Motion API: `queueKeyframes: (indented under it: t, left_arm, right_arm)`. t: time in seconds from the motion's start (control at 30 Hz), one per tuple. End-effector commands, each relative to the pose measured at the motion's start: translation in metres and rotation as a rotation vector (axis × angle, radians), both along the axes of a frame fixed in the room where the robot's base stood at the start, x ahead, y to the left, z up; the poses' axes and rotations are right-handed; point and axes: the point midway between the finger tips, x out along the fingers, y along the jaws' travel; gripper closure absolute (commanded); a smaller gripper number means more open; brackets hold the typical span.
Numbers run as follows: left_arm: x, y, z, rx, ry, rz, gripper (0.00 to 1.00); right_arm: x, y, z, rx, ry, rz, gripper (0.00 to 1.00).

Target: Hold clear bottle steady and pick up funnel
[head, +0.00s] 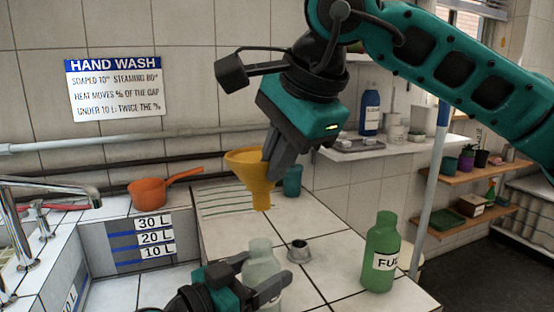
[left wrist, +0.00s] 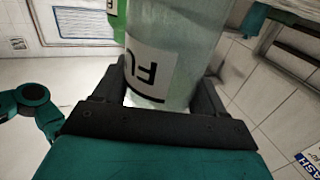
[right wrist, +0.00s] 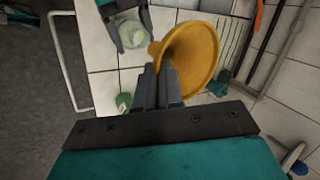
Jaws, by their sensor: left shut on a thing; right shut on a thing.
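The yellow funnel (head: 252,177) hangs upright in the air above the counter, spout down. My right gripper (head: 272,165) is shut on its side. The right wrist view shows the funnel (right wrist: 190,55) at the tips of the closed fingers (right wrist: 158,85). The clear bottle (head: 262,265) stands on the counter below the funnel, apart from its spout. My left gripper (head: 262,290) is shut around the bottle's body. In the left wrist view the bottle (left wrist: 190,45), with a partly visible label, is between the two fingers (left wrist: 168,90). Its lower part is hidden in the head view.
A green bottle (head: 380,255) with a label stands right on the counter. A small grey ring-like cap (head: 298,250) lies between the bottles. A teal cup (head: 292,180) stands behind the funnel. An orange pan (head: 150,194) sits left near the sink and tap (head: 22,235).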

Motion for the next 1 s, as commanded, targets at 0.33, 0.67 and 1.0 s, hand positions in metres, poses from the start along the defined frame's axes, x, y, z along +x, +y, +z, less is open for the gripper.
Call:
queueKeyframes:
  t: [0.33, 0.67, 1.0]
  left_arm:
    - [0.000, 0.000, 0.000, 0.000, 0.001, -0.001, 0.02]
    - [-0.002, 0.004, 0.000, 0.001, 0.001, 0.000, 0.00]
    - [-0.041, 0.051, -0.002, 0.006, 0.002, -0.001, 0.00]
  right_arm:
    - [0.000, 0.000, 0.000, 0.000, 0.000, 0.000, 1.00]
    - [0.000, 0.000, 0.000, 0.000, 0.000, 0.000, 1.00]
    - [0.000, 0.000, 0.000, 0.000, 0.000, 0.000, 1.00]
